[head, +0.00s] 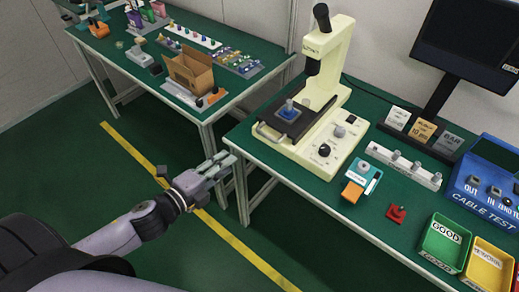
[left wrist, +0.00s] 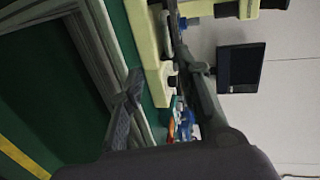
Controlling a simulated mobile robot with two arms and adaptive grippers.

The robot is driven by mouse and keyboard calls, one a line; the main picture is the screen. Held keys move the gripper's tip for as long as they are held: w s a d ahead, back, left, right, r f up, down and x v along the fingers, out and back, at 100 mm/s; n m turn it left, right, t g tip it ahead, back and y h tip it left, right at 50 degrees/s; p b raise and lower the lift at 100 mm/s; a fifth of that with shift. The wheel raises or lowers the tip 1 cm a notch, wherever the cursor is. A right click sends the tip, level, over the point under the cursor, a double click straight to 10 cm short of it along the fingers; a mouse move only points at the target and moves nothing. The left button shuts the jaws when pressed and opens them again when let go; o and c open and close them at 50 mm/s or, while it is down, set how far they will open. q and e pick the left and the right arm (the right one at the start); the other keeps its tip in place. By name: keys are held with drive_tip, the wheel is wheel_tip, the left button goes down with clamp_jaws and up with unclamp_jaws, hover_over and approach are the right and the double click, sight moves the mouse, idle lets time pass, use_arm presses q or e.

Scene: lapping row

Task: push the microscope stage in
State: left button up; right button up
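The cream microscope (head: 336,62) stands on the green bench. Its dark stage (head: 309,121) sticks out from the base towards the front left, with a metal handle (head: 266,134) at its outer end. A blue part (head: 288,109) sits on the stage. My left gripper (head: 224,160) is off the bench's left edge, left of and lower in the picture than the handle, touching nothing. In the left wrist view its fingers (left wrist: 153,42) are spread with nothing between them, and the cream microscope base (left wrist: 146,50) shows beyond. My right gripper is not in view.
A teal-and-orange device (head: 361,181), a red part (head: 396,213) and green (head: 441,243) and yellow bins stand right of the microscope. A second bench with a cardboard box (head: 189,72) stands back left. The floor gap between benches is free.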

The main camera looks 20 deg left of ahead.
use_arm(q)
drive_tip(key=p, duration=0.2)
approach(266, 135)
drive_tip(key=x, duration=1)
drive_tip(key=shift+w+f, duration=0.1)
drive_tip(key=shift+f, duration=0.3)
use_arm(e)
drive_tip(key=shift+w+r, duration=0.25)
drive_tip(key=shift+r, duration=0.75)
use_arm(q)
drive_tip(key=shift+c, duration=0.4)
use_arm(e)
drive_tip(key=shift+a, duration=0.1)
use_arm(q)
clamp_jaws()
